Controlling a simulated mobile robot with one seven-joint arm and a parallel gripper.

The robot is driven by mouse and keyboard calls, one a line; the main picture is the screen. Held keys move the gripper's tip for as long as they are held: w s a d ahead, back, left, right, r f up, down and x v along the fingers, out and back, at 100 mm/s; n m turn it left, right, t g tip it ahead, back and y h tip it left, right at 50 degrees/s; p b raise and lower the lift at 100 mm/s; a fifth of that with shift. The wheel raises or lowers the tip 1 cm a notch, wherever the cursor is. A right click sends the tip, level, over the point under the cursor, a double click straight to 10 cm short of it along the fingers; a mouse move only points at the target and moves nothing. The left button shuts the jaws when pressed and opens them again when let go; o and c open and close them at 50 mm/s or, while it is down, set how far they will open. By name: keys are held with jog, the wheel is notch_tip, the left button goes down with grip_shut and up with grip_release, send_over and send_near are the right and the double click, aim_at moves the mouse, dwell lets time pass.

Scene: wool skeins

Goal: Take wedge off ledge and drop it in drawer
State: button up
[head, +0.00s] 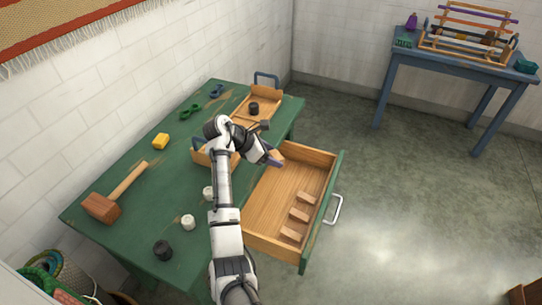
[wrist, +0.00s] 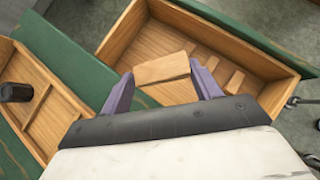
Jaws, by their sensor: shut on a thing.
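My gripper (head: 271,160) has purple fingers and is shut on a light wooden wedge (wrist: 162,68). In the wrist view the wedge lies across between the two fingertips (wrist: 163,84). In the head view the held wedge (head: 278,155) is a small tan piece at the fingertips, partly hidden. The gripper and wedge are over the table-side part of the open drawer (head: 272,203). The drawer also shows in the wrist view (wrist: 228,37) behind the wedge. Several similar wooden pieces (head: 299,215) lie in a row inside the drawer. I cannot make out the ledge.
The green table (head: 140,215) carries a wooden tray (head: 268,92) with a black cylinder (head: 254,107), a mallet (head: 101,207), a yellow block (head: 160,141), white spools (head: 188,222) and a black spool (head: 163,250). The drawer floor beside the pieces is clear.

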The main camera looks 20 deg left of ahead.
notch_tip(320, 180, down, 4)
jog(key=b, duration=0.5)
jog(key=shift+f, duration=0.1)
jog(key=o, duration=1)
jog(key=shift+o, duration=0.2)
jog(key=v, duration=1.4)
